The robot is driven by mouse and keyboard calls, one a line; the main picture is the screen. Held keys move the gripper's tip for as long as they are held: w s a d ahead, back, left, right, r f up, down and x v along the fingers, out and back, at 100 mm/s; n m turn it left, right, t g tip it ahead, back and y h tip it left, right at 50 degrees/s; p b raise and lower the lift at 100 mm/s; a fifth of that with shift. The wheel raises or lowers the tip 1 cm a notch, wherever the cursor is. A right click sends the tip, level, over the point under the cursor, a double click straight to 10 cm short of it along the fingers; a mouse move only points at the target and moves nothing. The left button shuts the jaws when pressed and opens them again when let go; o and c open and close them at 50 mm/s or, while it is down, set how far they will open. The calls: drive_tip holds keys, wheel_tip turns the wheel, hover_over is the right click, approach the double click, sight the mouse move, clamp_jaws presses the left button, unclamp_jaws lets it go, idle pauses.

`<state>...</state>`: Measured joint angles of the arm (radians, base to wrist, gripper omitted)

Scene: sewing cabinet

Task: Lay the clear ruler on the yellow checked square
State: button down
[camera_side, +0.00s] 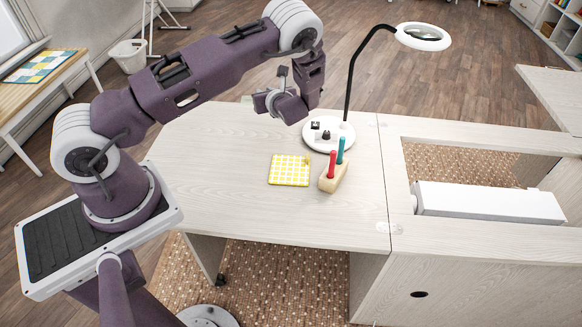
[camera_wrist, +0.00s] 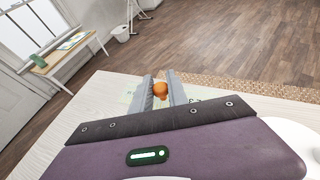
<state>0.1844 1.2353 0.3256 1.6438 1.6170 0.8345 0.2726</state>
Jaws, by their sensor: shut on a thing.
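The yellow checked square (camera_side: 290,170) lies flat on the pale wooden table, left of a small wooden block. My gripper (camera_side: 264,101) is above the back of the table, behind and a little left of the square. In the wrist view its two fingers (camera_wrist: 161,88) are shut on an orange knob (camera_wrist: 160,89). Pale, see-through greenish edges show on both sides of the fingers; these look like the clear ruler (camera_wrist: 127,97) under the knob. The fingers and wrist hide most of it. I cannot tell whether it touches the table.
The wooden block (camera_side: 327,184) holds a red and a teal handled tool beside the square's right edge. Behind it stands a magnifier lamp (camera_side: 348,137) with a round white base. A white machine (camera_side: 490,203) lies at the right. The table left of the square is clear.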

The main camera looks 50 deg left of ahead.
drive_tip(key=s+d+f, duration=0.1)
drive_tip(key=s+d, duration=0.1)
drive_tip(key=d, duration=0.8)
hover_over(289, 175)
drive_tip(key=f, duration=0.1)
drive_tip(key=shift+t, duration=0.3)
drive_tip(key=shift+f, duration=2.15)
drive_tip(key=shift+f, duration=1.55)
idle(1.5)
drive_tip(key=c, duration=1.2)
unclamp_jaws()
drive_tip(key=v, duration=0.7)
drive_tip(key=shift+r, duration=0.1)
